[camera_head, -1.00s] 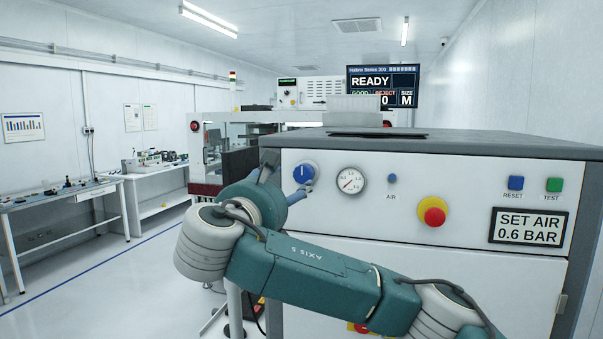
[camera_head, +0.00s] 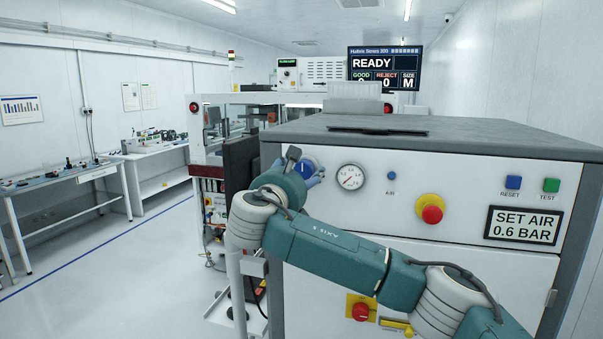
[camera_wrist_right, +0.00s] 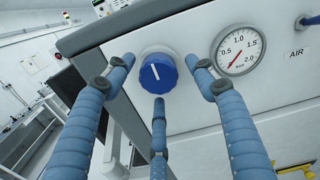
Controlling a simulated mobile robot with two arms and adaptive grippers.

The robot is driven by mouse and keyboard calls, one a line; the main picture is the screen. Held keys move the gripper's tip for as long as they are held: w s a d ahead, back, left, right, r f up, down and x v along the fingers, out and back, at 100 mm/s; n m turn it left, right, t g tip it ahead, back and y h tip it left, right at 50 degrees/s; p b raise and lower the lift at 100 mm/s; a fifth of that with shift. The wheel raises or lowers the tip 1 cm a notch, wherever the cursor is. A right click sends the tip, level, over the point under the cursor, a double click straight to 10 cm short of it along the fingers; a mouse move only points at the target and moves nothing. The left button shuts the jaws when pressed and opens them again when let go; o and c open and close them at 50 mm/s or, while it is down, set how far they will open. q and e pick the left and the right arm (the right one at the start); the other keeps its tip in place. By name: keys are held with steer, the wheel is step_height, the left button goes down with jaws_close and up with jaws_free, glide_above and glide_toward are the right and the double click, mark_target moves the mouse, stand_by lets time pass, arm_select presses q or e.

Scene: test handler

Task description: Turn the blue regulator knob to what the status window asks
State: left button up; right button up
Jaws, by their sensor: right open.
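The blue regulator knob (camera_head: 308,166) is on the white front panel, partly hidden by my right gripper (camera_head: 303,170). In the right wrist view the knob (camera_wrist_right: 158,74) shows whole, with a white mark pointing nearly up. My right gripper (camera_wrist_right: 159,78) is open there, with one finger on each side of the knob and a third below it. I cannot tell whether any finger touches it. The pressure gauge (camera_wrist_right: 239,51) has its red needle at lower left, near the low end. The status window (camera_head: 523,225) reads "SET AIR 0.6 BAR". My left gripper is out of view.
To the right on the panel are the small blue AIR button (camera_head: 392,176), a red stop button on yellow (camera_head: 431,209), the blue RESET button (camera_head: 513,183) and the green TEST button (camera_head: 551,185). Another red button (camera_head: 361,311) is lower down. A monitor (camera_head: 384,68) reads READY.

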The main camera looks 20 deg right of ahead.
steer(key=shift+f, duration=0.1)
steer(key=c, duration=1.1)
steer(key=shift+c, duration=0.2)
steer(key=m+b, duration=0.2)
steer(key=b, duration=0.1)
steer(key=shift+a+f+m, duration=0.1)
steer(key=shift+f+m, duration=0.3)
steer(key=m+b, duration=0.3)
steer(key=m, duration=0.1)
steer(key=shift+m, duration=0.3)
steer(key=shift+r+m+b, duration=0.15)
steer(key=shift+m+b, duration=1.2)
steer(key=shift+m, duration=0.75)
steer(key=shift+r+m+b, duration=0.1)
steer(key=shift+m+b, duration=1.2)
steer(key=shift+m, duration=0.8)
